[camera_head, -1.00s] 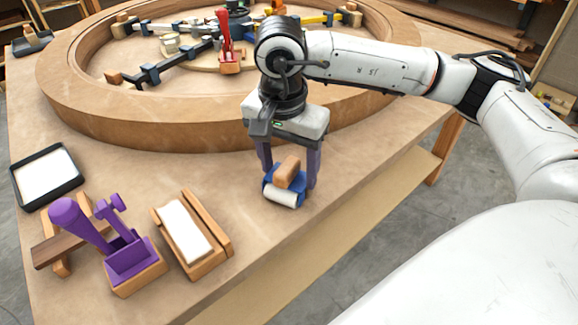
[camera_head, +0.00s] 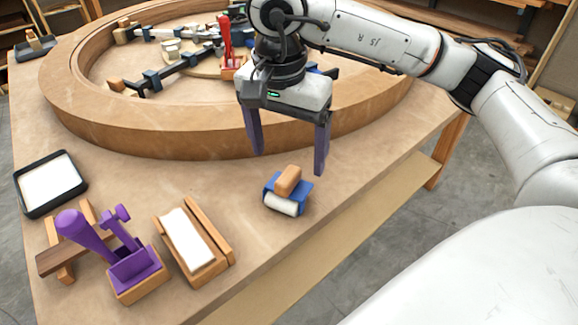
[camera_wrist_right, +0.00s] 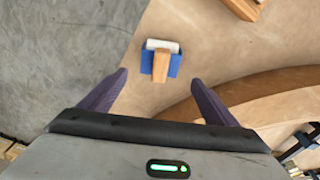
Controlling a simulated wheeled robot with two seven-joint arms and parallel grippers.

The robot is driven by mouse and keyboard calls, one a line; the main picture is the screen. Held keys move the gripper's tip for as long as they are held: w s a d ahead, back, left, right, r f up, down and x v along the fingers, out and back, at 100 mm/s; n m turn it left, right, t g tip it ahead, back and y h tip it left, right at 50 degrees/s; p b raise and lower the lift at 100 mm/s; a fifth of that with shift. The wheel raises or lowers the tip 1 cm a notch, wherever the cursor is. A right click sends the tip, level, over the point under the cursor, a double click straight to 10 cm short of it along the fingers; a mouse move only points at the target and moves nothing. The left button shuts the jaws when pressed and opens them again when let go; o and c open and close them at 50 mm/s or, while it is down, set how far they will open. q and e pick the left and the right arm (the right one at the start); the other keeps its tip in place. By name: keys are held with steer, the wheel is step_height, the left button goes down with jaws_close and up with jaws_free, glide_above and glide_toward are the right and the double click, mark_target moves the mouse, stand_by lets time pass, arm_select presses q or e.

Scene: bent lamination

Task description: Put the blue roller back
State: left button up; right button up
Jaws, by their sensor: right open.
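The blue roller (camera_head: 289,191) has a blue frame, a wooden handle and a white roll. It stands on the table near its right edge, with nothing holding it. It also shows in the right wrist view (camera_wrist_right: 161,61), ahead of the fingertips. My right gripper (camera_head: 289,163) is open and empty, above and a little behind the roller, with its fingers apart from it. Its purple fingers also show in the right wrist view (camera_wrist_right: 158,80), spread wide. My left gripper is not in view.
A wooden holder with a white pad (camera_head: 187,238), a purple tool in a wooden block (camera_head: 133,265) and a black-rimmed white tray (camera_head: 50,184) stand at the left. A large curved wooden ring (camera_head: 190,143) lies behind. Table is clear around the roller.

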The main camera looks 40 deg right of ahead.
steer(key=shift+s+a+r+p, duration=0.1)
steer(key=shift+a+r+p, duration=0.1)
steer(key=shift+r, duration=1.2)
steer(key=shift+s+a+r+p, duration=0.1)
steer(key=shift+r+p, duration=0.05)
steer(key=shift+r, duration=1.2)
